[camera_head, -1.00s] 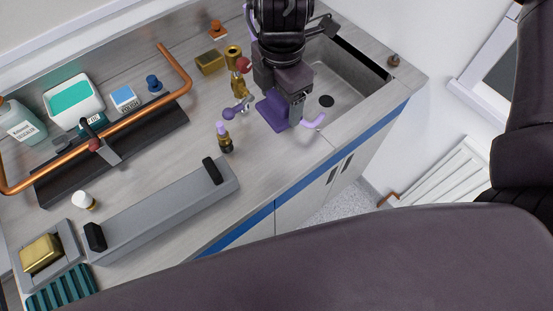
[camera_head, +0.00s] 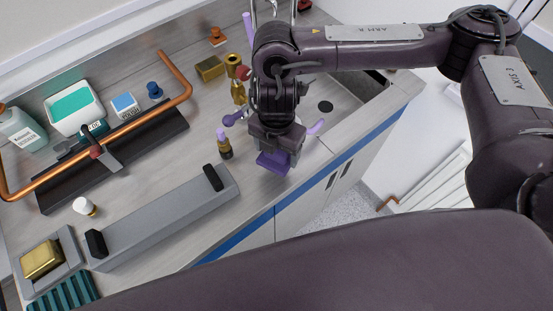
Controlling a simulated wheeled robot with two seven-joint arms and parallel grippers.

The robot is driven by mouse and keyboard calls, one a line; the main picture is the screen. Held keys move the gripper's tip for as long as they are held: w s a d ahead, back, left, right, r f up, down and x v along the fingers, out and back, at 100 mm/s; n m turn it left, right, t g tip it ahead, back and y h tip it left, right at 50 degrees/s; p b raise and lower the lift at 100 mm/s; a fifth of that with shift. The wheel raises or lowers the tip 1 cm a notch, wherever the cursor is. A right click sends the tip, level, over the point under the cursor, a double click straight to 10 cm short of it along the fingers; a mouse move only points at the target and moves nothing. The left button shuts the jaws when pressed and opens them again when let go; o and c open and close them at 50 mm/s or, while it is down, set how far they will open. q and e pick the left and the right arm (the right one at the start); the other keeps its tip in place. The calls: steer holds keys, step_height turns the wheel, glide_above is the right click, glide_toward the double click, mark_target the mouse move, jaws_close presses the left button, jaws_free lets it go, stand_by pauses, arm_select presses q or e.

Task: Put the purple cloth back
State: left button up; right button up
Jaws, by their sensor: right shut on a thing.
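The purple cloth (camera_head: 272,164) is held in my right gripper (camera_head: 275,152), which is shut on it and points down over the counter (camera_head: 205,188) near its front edge. The cloth shows as a small flat purple block below the jaws; its upper part is hidden by the gripper. I cannot tell whether it touches the counter. My left gripper is not in view.
The sink (camera_head: 345,98) lies right of the gripper. A copper pipe (camera_head: 178,72) runs above a dark trough. Bare counter lies between the grey box and the cloth.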

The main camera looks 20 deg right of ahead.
mark_target(276, 161)
steer(key=shift+w+f+b, duration=0.1)
steer(key=shift+f+b, duration=0.25)
steer(key=shift+f, duration=2.25)
steer(key=shift+f, duration=0.15)
steer(key=o, duration=1.1)
steer(key=shift+r, duration=0.25)
step_height(276, 161, up, 12)
steer(key=shift+f, duration=0.1)
